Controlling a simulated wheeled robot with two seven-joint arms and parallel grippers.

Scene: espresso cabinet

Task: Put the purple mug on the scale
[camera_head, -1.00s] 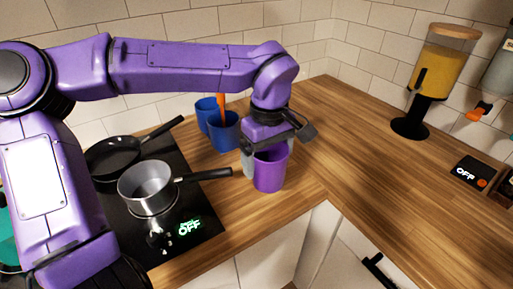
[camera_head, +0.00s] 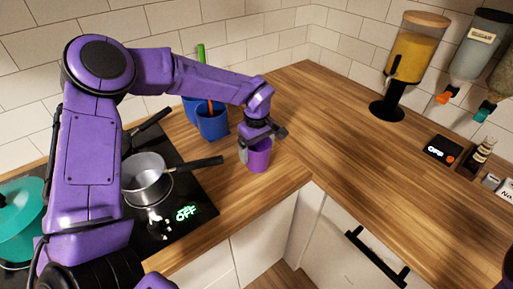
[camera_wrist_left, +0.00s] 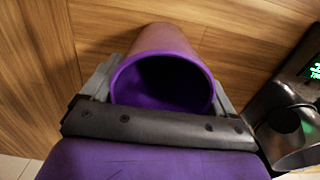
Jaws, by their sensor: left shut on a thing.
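The purple mug (camera_head: 258,158) is near the inner corner of the wooden counter, right of the stove. My left gripper (camera_head: 258,137) comes down over it from above and is shut on it. In the left wrist view the mug (camera_wrist_left: 162,85) is between the two grey fingers (camera_wrist_left: 162,95), its dark opening towards the camera. I cannot tell whether its base touches the counter. The scale (camera_head: 442,149) is a flat black box with a lit display and an orange button, far right on the counter. My right gripper is not in view.
A grey saucepan (camera_head: 146,178) stands on the black stove (camera_head: 190,190), its handle pointing towards the mug. Blue containers (camera_head: 212,122) with utensils stand behind the mug. A juice dispenser (camera_head: 414,60) and a small tray of bottles (camera_head: 470,163) flank the scale. The counter between mug and scale is clear.

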